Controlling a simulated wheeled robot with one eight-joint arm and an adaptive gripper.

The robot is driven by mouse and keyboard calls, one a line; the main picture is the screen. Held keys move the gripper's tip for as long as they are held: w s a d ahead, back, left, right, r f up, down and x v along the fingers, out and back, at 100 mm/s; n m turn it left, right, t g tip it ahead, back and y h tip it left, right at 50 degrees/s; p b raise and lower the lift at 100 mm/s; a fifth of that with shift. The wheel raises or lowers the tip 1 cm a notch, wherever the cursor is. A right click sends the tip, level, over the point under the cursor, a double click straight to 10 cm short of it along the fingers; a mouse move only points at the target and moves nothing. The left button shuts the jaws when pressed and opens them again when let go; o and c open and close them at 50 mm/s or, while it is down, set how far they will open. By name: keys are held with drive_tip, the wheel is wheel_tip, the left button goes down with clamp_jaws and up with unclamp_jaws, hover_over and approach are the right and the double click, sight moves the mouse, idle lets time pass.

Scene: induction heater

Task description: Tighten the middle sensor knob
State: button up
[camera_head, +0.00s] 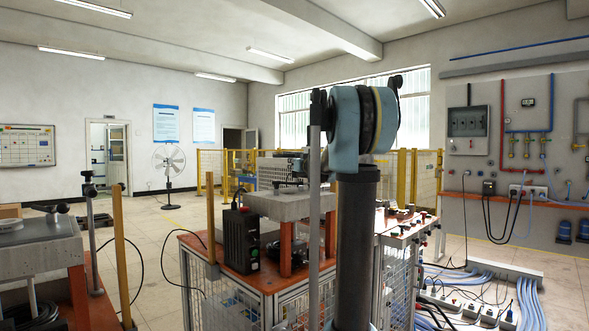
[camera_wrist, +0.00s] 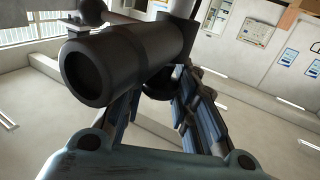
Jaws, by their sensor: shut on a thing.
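In the wrist view, a thick dark sensor barrel (camera_wrist: 135,62) lies slantwise across the upper middle, its round end turned towards the camera. My gripper (camera_wrist: 160,98) reaches up to it from below, with blue-grey fingers on both sides of a small dark knob (camera_wrist: 157,88) at the barrel's underside in the picture. The fingers are shut on the knob; the barrel partly hides the left fingertip. In the head view my own arm blocks the middle, and I cannot make out the gripper or the knob. A pale metal post (camera_head: 314,200) with a black top stands beside my arm.
In the head view, an orange-topped workbench (camera_head: 258,278) carries a black box (camera_head: 241,240) and a grey machine. Another bench (camera_head: 45,255) with a post (camera_head: 92,230) is at the left. Cables and a power strip (camera_head: 455,308) lie on the right floor. Open floor shows between the benches.

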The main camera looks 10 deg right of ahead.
drive_tip(key=o, duration=1.1)
drive_tip(key=shift+r, duration=0.1)
wheel_tip(320, 180, up, 10)
drive_tip(key=shift+f, duration=0.1)
